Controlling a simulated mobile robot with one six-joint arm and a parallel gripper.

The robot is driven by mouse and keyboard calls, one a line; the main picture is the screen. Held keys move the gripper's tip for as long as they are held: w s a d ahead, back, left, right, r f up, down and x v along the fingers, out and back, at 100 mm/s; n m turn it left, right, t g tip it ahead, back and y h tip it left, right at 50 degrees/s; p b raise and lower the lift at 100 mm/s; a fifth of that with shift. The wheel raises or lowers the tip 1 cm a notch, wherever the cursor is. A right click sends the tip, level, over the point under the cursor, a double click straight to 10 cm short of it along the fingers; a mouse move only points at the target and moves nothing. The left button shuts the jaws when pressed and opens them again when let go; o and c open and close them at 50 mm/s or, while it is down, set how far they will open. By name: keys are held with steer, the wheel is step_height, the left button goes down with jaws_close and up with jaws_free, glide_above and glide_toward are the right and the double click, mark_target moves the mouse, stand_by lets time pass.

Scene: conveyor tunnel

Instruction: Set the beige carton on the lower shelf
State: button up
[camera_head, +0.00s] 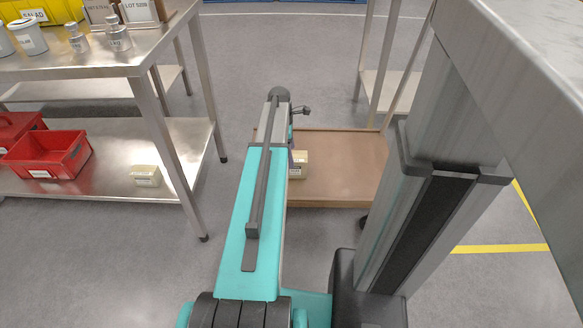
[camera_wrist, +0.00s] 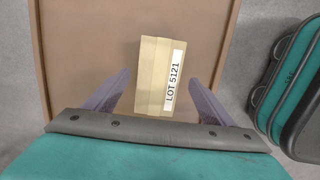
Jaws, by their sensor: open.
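A beige carton (camera_wrist: 153,72) with a white "LOT 5121" label lies on a brown low-rimmed platform (camera_head: 340,165). The carton also shows in the head view (camera_head: 299,160), partly hidden behind my arm. In the wrist view my gripper (camera_wrist: 158,79) is open, with one finger on each side of the carton's near part and gaps on both sides. The height of the fingers above it is hard to tell. The lower shelf (camera_head: 95,184) of the steel table is at left; a similar beige carton (camera_head: 145,176) sits near its front right.
A red bin (camera_head: 48,158) stands on the lower shelf, left of that carton. The steel tabletop (camera_head: 130,55) above holds jars and a yellow bin (camera_head: 45,10). A table leg (camera_head: 170,150) stands at the shelf's right end. Grey floor is clear between table and platform.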

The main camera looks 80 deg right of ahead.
steer(key=shift+s+f, duration=0.2)
steer(key=shift+f, duration=1.05)
steer(key=shift+b, duration=0.3)
steer(key=shift+s+d+f+b, duration=0.1)
steer(key=shift+f+b, duration=0.6)
steer(key=shift+f, duration=0.6)
steer(key=shift+s+d+f+b, duration=0.1)
steer(key=shift+f+b, duration=0.6)
steer(key=shift+f, duration=0.6)
steer(key=c, duration=1.6)
steer(key=shift+c, duration=0.2)
steer(key=shift+r, duration=0.2)
